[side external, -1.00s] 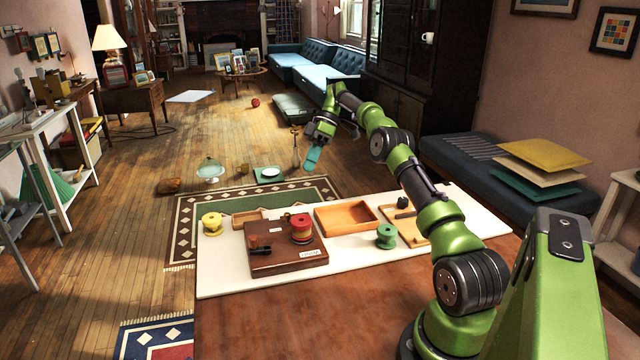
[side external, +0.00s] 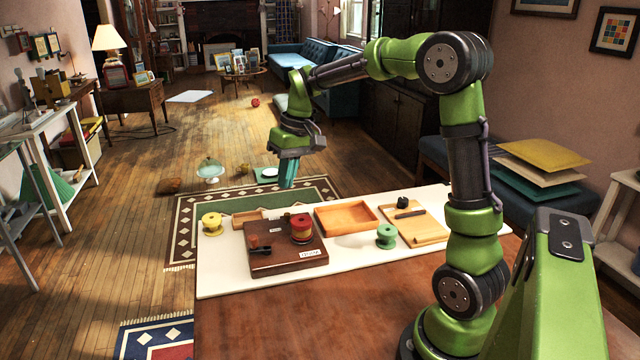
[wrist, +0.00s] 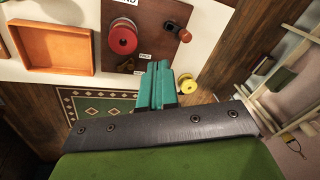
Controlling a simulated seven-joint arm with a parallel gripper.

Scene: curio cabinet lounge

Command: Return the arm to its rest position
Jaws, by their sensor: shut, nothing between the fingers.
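My gripper (side external: 288,170) hangs in the air, fingers pointing down, above the far edge of the white mat (side external: 222,279) on the table. Its teal fingers are together with nothing between them. In the wrist view the closed fingers (wrist: 158,88) show in front of the mat's edge and the patterned rug. My green arm rises from its base at the right and bends over at the elbow toward the far side of the table. Nothing touches the fingers.
On the mat are a yellow spool (side external: 212,224), a dark wooden box (side external: 285,258) with a red spool (side external: 301,228), an orange tray (side external: 346,217), a green spool (side external: 386,236) and a board (side external: 416,226) with dark items. The table front (side external: 300,320) is clear.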

